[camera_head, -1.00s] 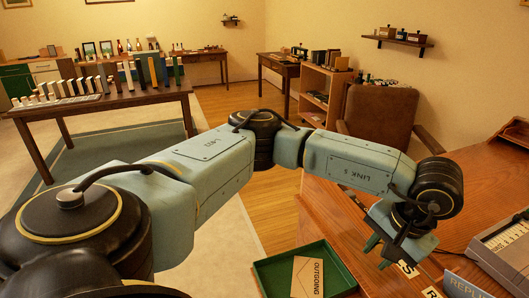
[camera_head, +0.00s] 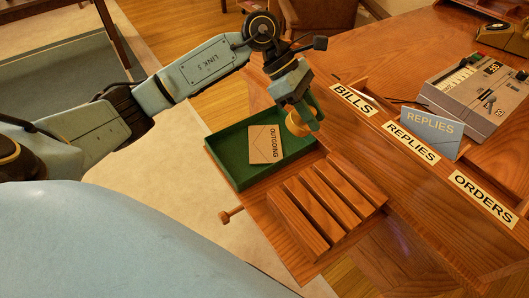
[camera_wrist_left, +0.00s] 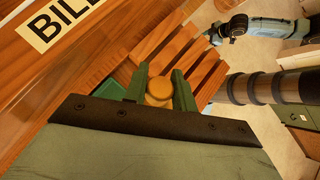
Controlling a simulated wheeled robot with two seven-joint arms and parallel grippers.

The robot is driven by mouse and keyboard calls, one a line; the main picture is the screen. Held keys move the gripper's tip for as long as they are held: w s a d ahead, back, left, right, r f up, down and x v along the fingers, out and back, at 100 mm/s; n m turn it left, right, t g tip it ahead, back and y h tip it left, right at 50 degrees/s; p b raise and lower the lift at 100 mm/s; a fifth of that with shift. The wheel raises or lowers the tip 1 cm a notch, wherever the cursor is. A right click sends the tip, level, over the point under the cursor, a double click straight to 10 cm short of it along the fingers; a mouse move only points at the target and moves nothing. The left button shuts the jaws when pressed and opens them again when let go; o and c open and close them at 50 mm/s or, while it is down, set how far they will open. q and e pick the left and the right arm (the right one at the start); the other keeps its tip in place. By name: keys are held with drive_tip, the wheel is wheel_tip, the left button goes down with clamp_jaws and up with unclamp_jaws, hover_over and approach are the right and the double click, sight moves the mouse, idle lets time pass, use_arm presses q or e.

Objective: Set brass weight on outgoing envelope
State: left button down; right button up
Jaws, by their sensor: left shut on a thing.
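The outgoing envelope (camera_head: 264,147), a tan card marked OUTGOING, lies flat in a green-lined tray (camera_head: 228,172) at the desk's left side. My left gripper (camera_head: 300,120) is shut on the brass weight (camera_head: 297,126), a round golden piece. It holds the weight over the tray's right part, to the right of the envelope and apart from it in the picture. The left wrist view shows the weight (camera_wrist_left: 158,90) between the two green fingers (camera_wrist_left: 159,92); the envelope is hidden there. What looks like my right gripper (camera_wrist_left: 213,36) is small at the top of that view.
A slatted wooden rack (camera_head: 325,205) stands just in front of the tray. To the right are compartments labelled BILLS (camera_head: 353,100), REPLIES (camera_head: 411,142) and ORDERS (camera_head: 483,198), with a blue REPLIES card (camera_head: 432,128) standing up. A grey desk machine (camera_head: 478,95) sits behind.

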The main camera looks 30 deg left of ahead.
use_arm(q)
drive_tip(key=w+a+f+n+t+y+b, duration=0.1)
drive_tip(key=a+f+n+t+y+b, duration=0.15)
drive_tip(key=a+n+t+b, duration=0.65)
drive_tip(key=a+f+t, duration=0.1)
drive_tip(key=f, duration=0.1)
drive_tip(key=a+f+n, duration=0.1)
drive_tip(key=f, duration=0.1)
drive_tip(key=a+f+t, duration=0.1)
drive_tip(key=shift+w+f+t, duration=0.25)
drive_tip(key=shift+f+t, duration=0.05)
drive_tip(key=shift+f, duration=0.1)
wheel_tip(320, 180, down, 2)
drive_tip(key=shift+f+b, duration=0.1)
drive_tip(key=shift+b, duration=0.3)
drive_tip(key=shift+f+b, duration=0.3)
drive_tip(key=shift+f, duration=0.6)
use_arm(e)
drive_tip(key=w+a+r+t, duration=0.1)
drive_tip(key=w+r+t, duration=0.1)
drive_tip(key=r, duration=0.6)
drive_tip(key=w+a+r+t+y, duration=0.1)
drive_tip(key=w+a+r, duration=0.1)
drive_tip(key=r, duration=0.5)
drive_tip(key=shift+w+r+t, duration=0.35)
drive_tip(key=shift+w+t, duration=0.05)
drive_tip(key=shift+w, duration=0.5)
